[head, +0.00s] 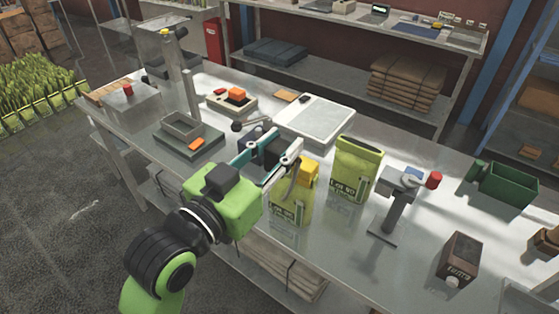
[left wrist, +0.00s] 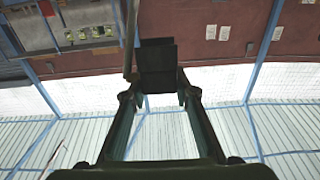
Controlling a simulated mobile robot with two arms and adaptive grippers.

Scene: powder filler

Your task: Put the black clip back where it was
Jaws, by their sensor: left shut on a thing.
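My left gripper (head: 275,146) is over the middle of the metal table, with its fingers pointing up and away. It is shut on a dark block-like thing, which looks like the black clip (head: 266,150). In the left wrist view the black clip (left wrist: 157,62) sits between the fingertips (left wrist: 160,98) as a dark square shape. The gripper partly hides it in the head view. I cannot tell where the clip was before. My right gripper is in neither view.
Green-yellow bags (head: 357,168) stand right of my gripper. A white flat-topped scale (head: 315,118) is behind it, and a grey tray device (head: 185,143) is left. A grey stand (head: 392,210), brown carton (head: 459,258) and green bin (head: 507,187) are at the right.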

